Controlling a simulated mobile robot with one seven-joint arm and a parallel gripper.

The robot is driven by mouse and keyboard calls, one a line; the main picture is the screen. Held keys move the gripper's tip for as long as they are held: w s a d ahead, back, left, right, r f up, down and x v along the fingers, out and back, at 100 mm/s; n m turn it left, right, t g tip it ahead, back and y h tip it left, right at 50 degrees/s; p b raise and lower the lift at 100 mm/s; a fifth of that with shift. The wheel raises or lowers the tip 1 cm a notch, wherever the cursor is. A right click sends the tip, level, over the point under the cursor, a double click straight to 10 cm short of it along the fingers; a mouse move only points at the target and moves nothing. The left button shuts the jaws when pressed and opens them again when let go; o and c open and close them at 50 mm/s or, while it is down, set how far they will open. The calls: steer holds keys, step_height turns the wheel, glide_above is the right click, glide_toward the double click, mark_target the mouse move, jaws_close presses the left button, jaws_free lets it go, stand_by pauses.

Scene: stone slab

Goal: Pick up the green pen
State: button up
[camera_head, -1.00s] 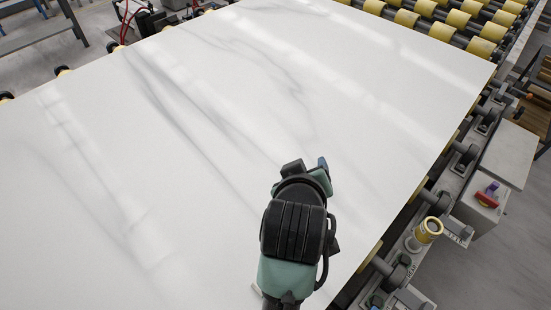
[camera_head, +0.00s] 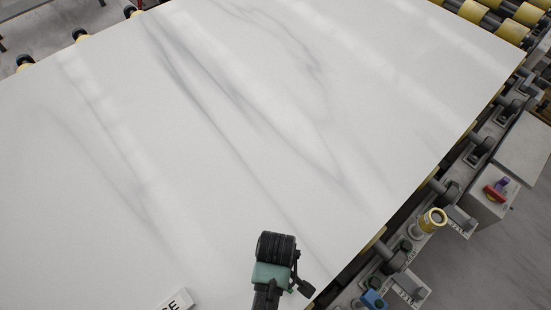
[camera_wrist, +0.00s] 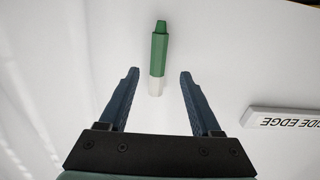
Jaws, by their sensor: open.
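The green pen (camera_wrist: 159,50) shows in the wrist view, lying on the white slab (camera_wrist: 70,60). It has a green body and a white end. My gripper (camera_wrist: 159,72) is open, with one blue finger on each side. The white end of the pen appears between the two fingers, and the green part reaches beyond the fingertips. No finger seems to touch it; the height gap is hard to judge. In the head view my arm is at the bottom edge, the fingers are hidden, and I cannot see the pen.
A white block with dark lettering, "IDE EDGE" (camera_wrist: 286,117), lies right of the gripper; it also shows in the head view (camera_head: 178,300). The marbled slab is otherwise clear. Rollers and a grey box with a red knob (camera_head: 494,192) line the right side.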

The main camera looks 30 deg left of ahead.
steer(key=shift+w+a+f, duration=0.1)
steer(key=shift+w+f, duration=0.05)
steer(key=shift+f, duration=1.15)
steer(key=shift+w+a+f, duration=0.1)
steer(key=shift+f, duration=1.2)
jaws_close()
